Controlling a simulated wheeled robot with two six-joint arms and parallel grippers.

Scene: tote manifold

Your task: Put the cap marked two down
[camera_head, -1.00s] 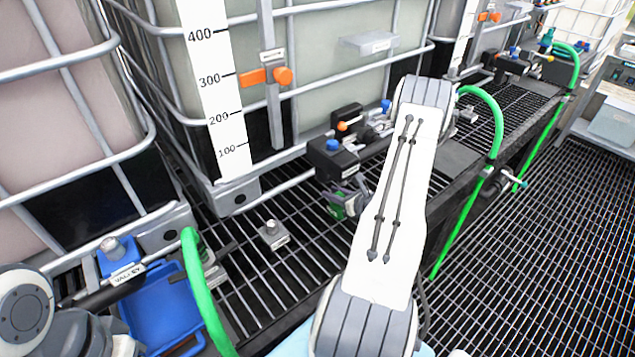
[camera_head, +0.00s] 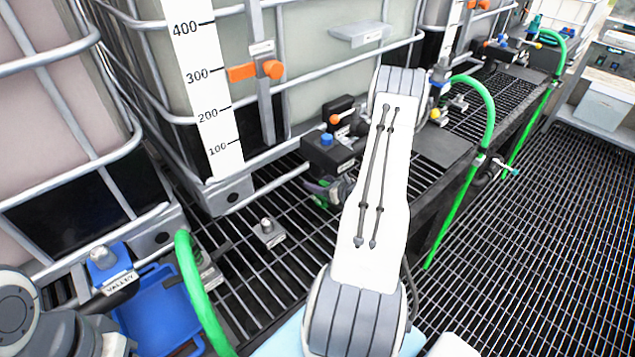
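My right arm's white link crosses the middle of the view. My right gripper (camera_head: 328,190) seems to be the dark, blurred shape left of that link, in front of the black valve block with a blue knob (camera_head: 327,142). A green part (camera_head: 321,202) shows beside it; I cannot tell whether it is held. The finger opening is hidden or too small to read. A small silver knob on a labelled plate (camera_head: 267,235) stands on the grating, its label unreadable. No mark "two" can be read on any cap. My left arm shows at the lower left, its gripper out of view.
Large caged totes, one with a scale strip (camera_head: 205,95), line the back. A blue tray (camera_head: 160,315) and a green hose (camera_head: 192,280) lie at the lower left. Another green hose (camera_head: 484,95) arches right of my arm. The grated floor (camera_head: 530,240) at right is clear.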

